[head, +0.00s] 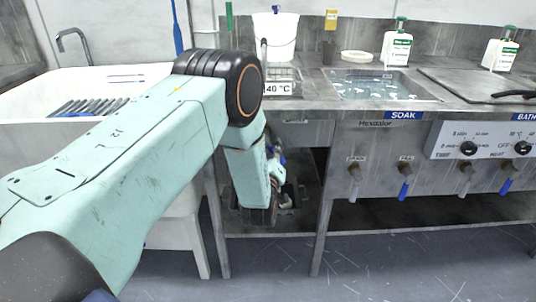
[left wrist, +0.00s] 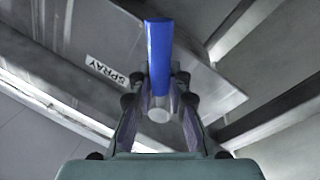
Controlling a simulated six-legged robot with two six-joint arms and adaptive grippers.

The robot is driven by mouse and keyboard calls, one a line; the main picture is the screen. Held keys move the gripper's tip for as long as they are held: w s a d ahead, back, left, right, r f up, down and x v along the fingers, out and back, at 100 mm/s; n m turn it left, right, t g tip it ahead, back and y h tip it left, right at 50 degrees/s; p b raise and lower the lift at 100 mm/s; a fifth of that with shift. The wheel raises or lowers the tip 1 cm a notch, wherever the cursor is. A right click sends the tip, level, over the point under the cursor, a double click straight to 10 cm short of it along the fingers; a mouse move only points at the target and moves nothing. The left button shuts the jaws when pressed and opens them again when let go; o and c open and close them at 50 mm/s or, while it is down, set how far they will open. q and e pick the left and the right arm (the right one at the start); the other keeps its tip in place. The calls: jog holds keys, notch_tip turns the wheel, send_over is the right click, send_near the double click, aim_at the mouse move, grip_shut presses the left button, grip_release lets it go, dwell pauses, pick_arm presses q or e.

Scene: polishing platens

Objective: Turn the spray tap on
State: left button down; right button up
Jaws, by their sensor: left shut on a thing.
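The spray tap's blue handle (left wrist: 159,50) fills the middle of the left wrist view, beside the SPRAY label (left wrist: 107,72) on a grey metal panel. My left gripper (left wrist: 160,98) is shut on this handle, one finger on each side, with the handle's top sticking out beyond the fingers. In the head view my left arm reaches down under the counter, and its wrist hides most of the gripper and the tap. My right gripper is not in view.
A SOAK basin (head: 380,84) and several more taps, one with a blue handle (head: 403,188), are on the right. A white sink (head: 40,82) stands on the left. A counter leg (head: 322,215) stands right of my wrist, and a low shelf (head: 420,212) runs beneath.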

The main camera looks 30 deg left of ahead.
pick_arm(q)
jog(key=n, duration=0.2)
jog(key=d+n+y, duration=0.1)
jog(key=n, duration=0.1)
jog(key=r+n, duration=0.1)
jog(key=n, duration=0.1)
jog(key=shift+w+d+b, duration=0.2)
jog(key=shift+w+b, duration=0.1)
jog(key=shift+w, duration=0.05)
jog(key=shift+w+d+r+n+y, duration=0.1)
jog(key=shift+r+n+y, duration=0.2)
jog(key=shift+n, duration=0.6)
jog(key=shift+r+n+y, duration=0.15)
jog(key=shift+n+y, duration=0.15)
jog(key=shift+n, duration=0.6)
jog(key=shift+w+d+r+n+y, duration=0.1)
jog(key=shift+r+n+y, duration=0.2)
jog(key=shift+n, duration=0.6)
jog(key=shift+s, duration=0.1)
jog(key=c, duration=1.3)
grip_release()
jog(key=shift+a+r, duration=0.1)
jog(key=shift+r, duration=0.05)
jog(key=v, duration=1.2)
jog(key=shift+r, duration=0.1)
